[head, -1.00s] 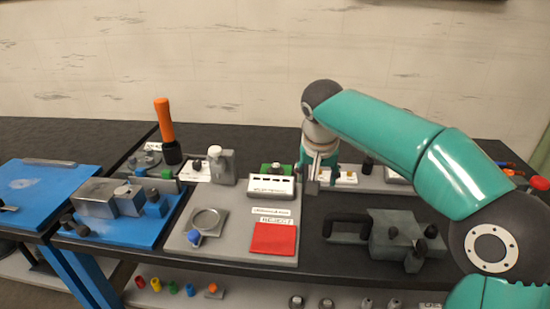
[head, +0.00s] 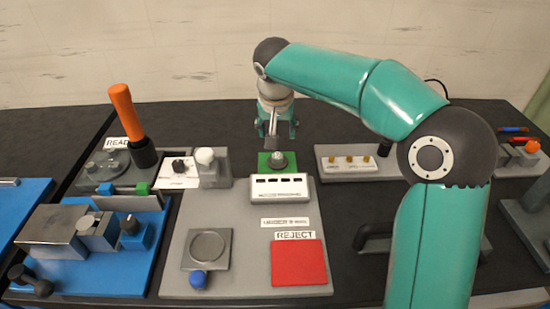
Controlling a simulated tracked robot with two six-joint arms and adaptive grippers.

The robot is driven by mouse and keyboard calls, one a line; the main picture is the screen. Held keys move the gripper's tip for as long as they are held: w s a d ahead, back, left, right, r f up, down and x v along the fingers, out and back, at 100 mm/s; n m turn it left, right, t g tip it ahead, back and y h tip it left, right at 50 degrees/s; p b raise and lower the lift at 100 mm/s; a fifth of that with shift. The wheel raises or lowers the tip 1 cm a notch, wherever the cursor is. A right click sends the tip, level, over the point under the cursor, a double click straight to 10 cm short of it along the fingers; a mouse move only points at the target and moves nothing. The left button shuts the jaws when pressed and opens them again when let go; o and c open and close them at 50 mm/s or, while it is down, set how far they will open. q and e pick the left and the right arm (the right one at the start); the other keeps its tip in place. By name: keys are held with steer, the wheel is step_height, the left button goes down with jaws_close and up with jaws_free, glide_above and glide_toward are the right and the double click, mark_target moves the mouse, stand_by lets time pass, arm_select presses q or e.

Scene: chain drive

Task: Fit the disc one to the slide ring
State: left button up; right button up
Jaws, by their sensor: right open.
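No part is labelled as disc one or slide ring, so I cannot tell for certain which they are. A grey square block with a round, ring-edged face (head: 207,246) lies on the grey board, with a blue knob (head: 198,279) at its front. A small grey round piece (head: 278,159) sits on a green pad (head: 264,162) behind a white slotted box (head: 279,187). My right gripper (head: 273,143) is open, pointing down just above or behind that grey piece. Contact cannot be told. My left gripper is out of view.
A red REJECT square (head: 299,262) lies on the grey board (head: 250,286). An orange-handled tool (head: 127,112) stands upright at the left, behind a blue fixture plate (head: 133,262). A white strip with brass knobs (head: 349,162) is to the right.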

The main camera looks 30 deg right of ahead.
glide_above(278, 156)
steer(key=s+a, duration=0.1)
steer(key=s, duration=0.1)
steer(key=f, duration=0.6)
steer(key=shift+w+a+f, duration=0.1)
steer(key=shift+a+f, duration=0.05)
steer(key=shift+a, duration=0.05)
steer(key=shift+p+x, duration=0.45)
steer(key=shift+x, duration=2.6)
steer(key=shift+a, duration=0.2)
jaws_close()
